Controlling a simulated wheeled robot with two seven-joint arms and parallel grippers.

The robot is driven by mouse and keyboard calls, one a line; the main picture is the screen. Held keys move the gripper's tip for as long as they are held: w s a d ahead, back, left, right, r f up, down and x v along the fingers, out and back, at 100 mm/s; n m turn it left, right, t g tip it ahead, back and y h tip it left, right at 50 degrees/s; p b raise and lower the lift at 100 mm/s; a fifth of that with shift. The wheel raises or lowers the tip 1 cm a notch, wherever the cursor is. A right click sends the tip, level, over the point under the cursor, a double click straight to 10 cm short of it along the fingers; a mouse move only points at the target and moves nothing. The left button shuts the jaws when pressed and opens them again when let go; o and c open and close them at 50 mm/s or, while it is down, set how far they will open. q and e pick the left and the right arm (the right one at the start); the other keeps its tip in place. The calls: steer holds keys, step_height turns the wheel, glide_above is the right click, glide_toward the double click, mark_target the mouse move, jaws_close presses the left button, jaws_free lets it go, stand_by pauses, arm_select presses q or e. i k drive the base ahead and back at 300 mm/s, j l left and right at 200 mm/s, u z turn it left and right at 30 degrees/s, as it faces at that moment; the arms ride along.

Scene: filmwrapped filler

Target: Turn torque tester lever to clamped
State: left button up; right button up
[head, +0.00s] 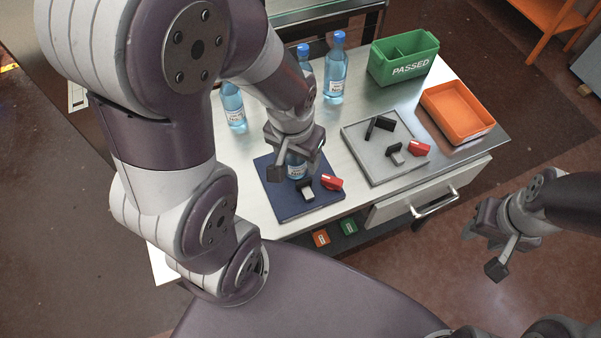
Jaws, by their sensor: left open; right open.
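My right gripper (494,254) is open and empty, right of the table.
Blue-capped bottles (335,70) stand at the table's back, partly behind my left arm. A green bin marked PASSED (404,57) and an orange tray (457,112) are at the right. A drawer (425,195) with a handle is at the front. Open floor lies right of the table.

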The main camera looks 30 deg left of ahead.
mark_target(332, 183)
steer(key=l+u, duration=0.75)
steer(key=k+l+u, duration=0.1)
steer(key=l+u, duration=0.25)
steer(key=l, duration=0.2)
